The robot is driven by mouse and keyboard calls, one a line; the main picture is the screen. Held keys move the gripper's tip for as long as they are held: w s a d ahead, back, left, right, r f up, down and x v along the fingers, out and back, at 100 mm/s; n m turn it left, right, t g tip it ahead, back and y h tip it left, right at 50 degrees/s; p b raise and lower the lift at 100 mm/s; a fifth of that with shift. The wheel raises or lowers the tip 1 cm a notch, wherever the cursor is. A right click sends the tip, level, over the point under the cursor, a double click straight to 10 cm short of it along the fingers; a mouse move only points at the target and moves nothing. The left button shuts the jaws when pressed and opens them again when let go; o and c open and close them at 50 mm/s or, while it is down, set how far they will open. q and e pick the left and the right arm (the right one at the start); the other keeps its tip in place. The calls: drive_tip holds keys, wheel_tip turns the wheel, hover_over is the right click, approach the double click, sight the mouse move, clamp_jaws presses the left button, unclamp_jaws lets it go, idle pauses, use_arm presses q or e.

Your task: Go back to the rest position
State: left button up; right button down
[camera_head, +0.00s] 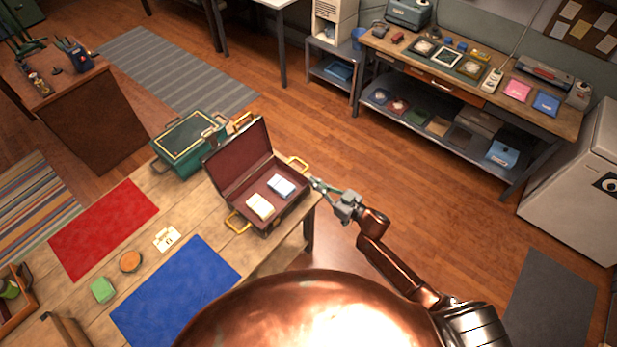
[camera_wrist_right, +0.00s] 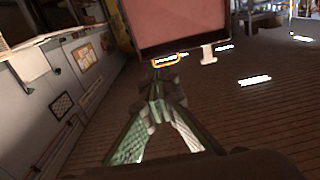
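My right gripper (camera_head: 314,183) reaches in from the right, beside the right end of an open brown case (camera_head: 234,169) on the wooden table. In the right wrist view, the fingers of my right gripper (camera_wrist_right: 158,82) converge and look shut, with nothing visible between them. A gold handle (camera_wrist_right: 170,59) of the case lies just beyond the tips; in the head view that handle (camera_head: 299,163) is a little behind them, apparently apart. The case holds a yellow-white block (camera_head: 259,206) and a blue-white block (camera_head: 281,187). My left gripper is out of view.
The wooden table (camera_head: 215,225) also carries a green case (camera_head: 186,143), a red mat (camera_head: 103,228), a blue mat (camera_head: 176,290), a green block (camera_head: 103,290) and an orange round thing (camera_head: 130,261). Open floor lies right of my right arm, before a workbench (camera_head: 455,75).

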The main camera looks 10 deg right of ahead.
drive_tip(key=shift+v, duration=0.95)
